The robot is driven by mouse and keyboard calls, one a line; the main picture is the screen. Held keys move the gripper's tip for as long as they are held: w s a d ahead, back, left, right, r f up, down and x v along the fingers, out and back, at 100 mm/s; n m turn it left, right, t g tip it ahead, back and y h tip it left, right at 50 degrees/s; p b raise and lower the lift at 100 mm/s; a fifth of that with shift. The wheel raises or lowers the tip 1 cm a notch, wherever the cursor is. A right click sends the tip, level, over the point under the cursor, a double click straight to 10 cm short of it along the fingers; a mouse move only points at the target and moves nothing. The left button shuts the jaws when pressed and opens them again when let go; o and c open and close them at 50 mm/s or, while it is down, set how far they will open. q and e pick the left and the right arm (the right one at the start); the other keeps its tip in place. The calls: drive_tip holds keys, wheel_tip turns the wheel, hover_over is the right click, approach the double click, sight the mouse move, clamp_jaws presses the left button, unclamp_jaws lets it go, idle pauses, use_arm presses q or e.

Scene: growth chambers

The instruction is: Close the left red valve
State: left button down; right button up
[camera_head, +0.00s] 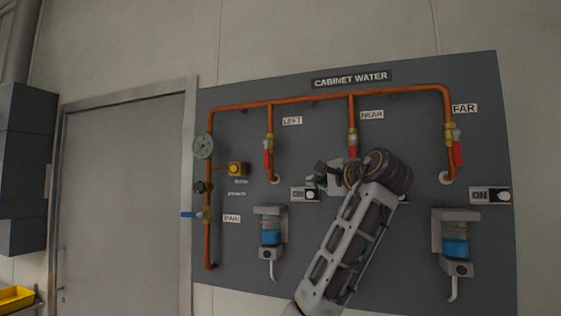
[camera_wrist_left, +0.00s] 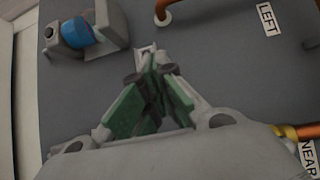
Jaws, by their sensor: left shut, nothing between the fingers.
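The left red valve (camera_head: 267,158) is a red lever on the copper pipe under the LEFT label (camera_head: 292,121). Its lever hangs down roughly along the pipe. My left gripper (camera_head: 318,178) is to the right of this valve and a little lower, in front of the panel, apart from the lever. In the left wrist view its green-padded fingers (camera_wrist_left: 148,58) meet at the tips, shut and empty. That view shows the LEFT label (camera_wrist_left: 267,19) and a pipe elbow (camera_wrist_left: 162,12), but no red lever. My right gripper is not in view.
The near valve (camera_head: 352,151) is just above my left wrist, partly hidden. The far red valve (camera_head: 457,153) is at the right. A blue main lever (camera_head: 188,215), a gauge (camera_head: 203,146) and a yellow box (camera_head: 238,169) are left. Blue-filled bottles (camera_head: 270,237) hang below.

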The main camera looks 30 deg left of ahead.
sight(266, 154)
use_arm(q)
drive_tip(key=s+r+g+y, duration=0.1)
drive_tip(key=s+r, duration=0.2)
drive_tip(key=r, duration=0.3)
drive_tip(key=shift+n, duration=0.4)
drive_tip(key=shift+a+r, duration=0.1)
drive_tip(key=shift+a, duration=0.05)
drive_tip(key=s+a+p+x, duration=0.1)
drive_tip(key=p+x, duration=0.3)
drive_tip(key=x, duration=0.8)
drive_tip(key=shift+s+a+r+p, duration=0.2)
drive_tip(key=shift+s+a+p, duration=0.1)
drive_tip(key=shift+s+a, duration=0.25)
drive_tip(key=shift+s, duration=0.15)
